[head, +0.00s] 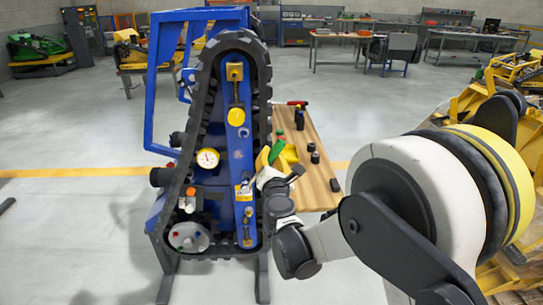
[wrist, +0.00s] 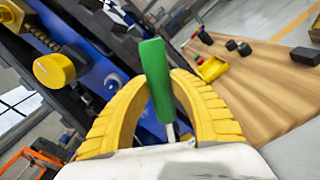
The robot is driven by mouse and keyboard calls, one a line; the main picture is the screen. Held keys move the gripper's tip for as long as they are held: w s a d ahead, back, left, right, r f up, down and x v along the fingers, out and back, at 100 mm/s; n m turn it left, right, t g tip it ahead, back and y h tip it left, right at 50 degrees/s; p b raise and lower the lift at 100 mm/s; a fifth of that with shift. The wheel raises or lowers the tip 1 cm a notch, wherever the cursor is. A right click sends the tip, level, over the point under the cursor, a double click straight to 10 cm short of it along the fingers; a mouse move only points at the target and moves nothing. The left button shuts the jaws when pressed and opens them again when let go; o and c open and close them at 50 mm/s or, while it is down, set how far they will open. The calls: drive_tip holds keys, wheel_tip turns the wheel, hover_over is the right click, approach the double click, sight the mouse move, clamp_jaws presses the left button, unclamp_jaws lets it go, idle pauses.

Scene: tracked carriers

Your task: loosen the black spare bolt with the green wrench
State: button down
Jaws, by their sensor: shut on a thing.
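The green wrench (wrist: 157,80) shows in the wrist view as a green handle on a thin metal shaft. My gripper (wrist: 155,88) has its yellow fingers shut around it. The shaft runs down behind the pale palm, so its working end is hidden. In the head view the wrench (head: 277,151) and my gripper (head: 287,157) are just right of the track, by the wooden table. I cannot pick out the black spare bolt with certainty. The upright tracked carrier (head: 240,150) has several bolts and knobs on its blue side plate.
The wooden table (head: 322,178) stands right of the carrier, with several small black pieces (head: 313,151) on it. A yellow piece (wrist: 212,68) lies there too. A blue frame (head: 152,90) stands behind the carrier. Open floor lies to the left.

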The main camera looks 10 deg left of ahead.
drive_tip(key=shift+v, duration=1.65)
drive_tip(key=shift+b+v, duration=0.55)
drive_tip(key=shift+v, duration=1.45)
